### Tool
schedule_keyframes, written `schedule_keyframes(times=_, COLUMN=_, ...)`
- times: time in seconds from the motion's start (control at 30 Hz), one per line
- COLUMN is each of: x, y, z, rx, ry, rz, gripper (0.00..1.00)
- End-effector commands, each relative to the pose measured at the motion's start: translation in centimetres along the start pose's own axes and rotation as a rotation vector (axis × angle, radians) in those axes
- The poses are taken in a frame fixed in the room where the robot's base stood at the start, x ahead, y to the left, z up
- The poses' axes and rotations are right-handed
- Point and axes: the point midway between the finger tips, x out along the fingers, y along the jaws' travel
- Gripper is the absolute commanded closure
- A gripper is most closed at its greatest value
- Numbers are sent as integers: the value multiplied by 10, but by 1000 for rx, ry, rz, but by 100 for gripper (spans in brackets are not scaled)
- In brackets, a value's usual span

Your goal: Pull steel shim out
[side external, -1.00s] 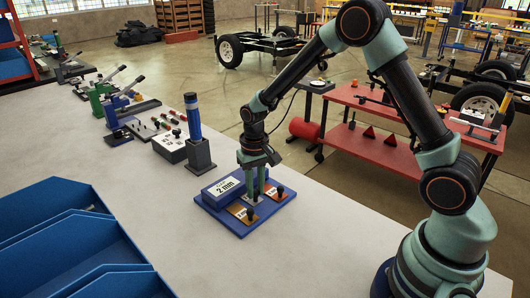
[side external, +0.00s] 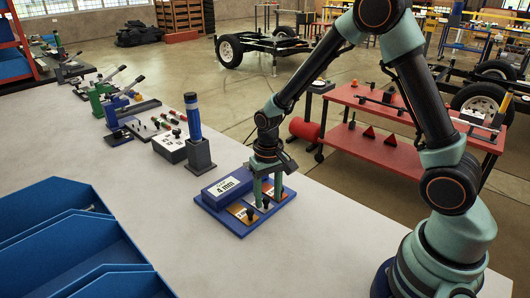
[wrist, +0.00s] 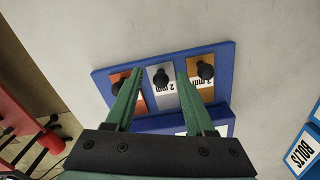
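The steel shim (wrist: 163,94) is a silver plate with a black knob and a 2 mm label. In the wrist view it lies in the blue fixture (wrist: 185,61), between a copper-coloured shim (wrist: 137,102) on the left and a gold-coloured shim (wrist: 196,90) on the right. My gripper (wrist: 160,74) is open, its green fingertips either side of the steel shim's knob with a gap on each side. In the side view my gripper (side external: 267,203) is low over the fixture (side external: 227,228), partly hiding the shims. The fixture's blue block (side external: 228,187) reads 4 mm.
A blue post (side external: 193,118) on a dark stand and a white box (side external: 171,147) stand behind the fixture. Blue bins (side external: 60,225) sit at the left. The grey table is clear in front of the fixture. A red cart (side external: 400,150) stands beyond the table.

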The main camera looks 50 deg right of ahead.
Motion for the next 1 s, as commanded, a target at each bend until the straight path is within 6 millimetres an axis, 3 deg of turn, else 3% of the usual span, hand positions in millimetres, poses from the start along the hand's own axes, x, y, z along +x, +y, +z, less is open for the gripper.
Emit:
schedule_keyframes(times=0.37, x=-11, y=-1, z=-2, rx=0, ry=6, rz=-2, gripper=46)
schedule_keyframes(times=0.8, x=-94, y=0, z=-2, rx=0, ry=7, rz=-2, gripper=46)
schedule_keyframes(times=1.0, x=-116, y=0, z=-1, rx=0, ry=4, rz=-1, gripper=46)
